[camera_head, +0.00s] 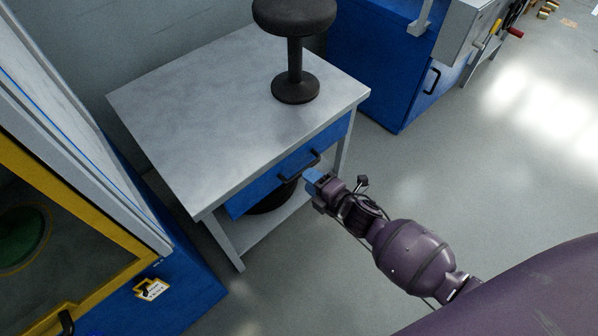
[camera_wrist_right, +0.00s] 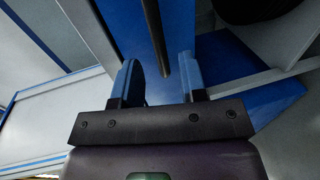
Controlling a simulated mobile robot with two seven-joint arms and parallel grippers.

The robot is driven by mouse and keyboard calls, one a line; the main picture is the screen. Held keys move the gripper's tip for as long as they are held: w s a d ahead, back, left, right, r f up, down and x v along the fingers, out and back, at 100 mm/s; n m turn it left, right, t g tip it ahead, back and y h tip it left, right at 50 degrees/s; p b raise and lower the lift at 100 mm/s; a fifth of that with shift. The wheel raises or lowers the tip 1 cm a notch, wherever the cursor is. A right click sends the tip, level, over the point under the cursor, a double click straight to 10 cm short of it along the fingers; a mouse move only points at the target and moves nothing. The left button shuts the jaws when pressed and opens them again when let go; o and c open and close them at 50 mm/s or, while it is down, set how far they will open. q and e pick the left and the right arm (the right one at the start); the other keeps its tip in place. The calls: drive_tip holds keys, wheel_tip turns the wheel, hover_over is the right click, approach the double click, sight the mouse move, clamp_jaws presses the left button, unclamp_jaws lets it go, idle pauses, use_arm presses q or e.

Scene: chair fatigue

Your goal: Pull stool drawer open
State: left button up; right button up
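A grey metal work table (camera_head: 190,120) has a blue drawer (camera_head: 255,192) under its top. The drawer front looks flush with the table frame. A dark bar handle (camera_head: 300,164) is on the drawer front; it also shows in the right wrist view (camera_wrist_right: 154,35). A black stool (camera_head: 295,50) stands upright on the table top. My right gripper (camera_head: 314,178) is just in front of the handle. Its blue fingers (camera_wrist_right: 160,80) are apart, with the bar lying in line with the gap between them; contact is not visible. My left gripper is not in view.
A dark round object (camera_head: 272,199) sits on the table's lower shelf, partly hidden. A blue cabinet (camera_head: 385,75) stands to the right of the table, and a yellow-framed machine (camera_head: 115,278) to the left. The floor (camera_head: 440,160) in front of the drawer is clear apart from my arm.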

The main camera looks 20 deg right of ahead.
sight(300, 172)
drive_tip(key=shift+b+x, duration=0.45)
drive_tip(key=shift+x, duration=1.85)
drive_tip(key=shift+c, duration=0.2)
clamp_jaws()
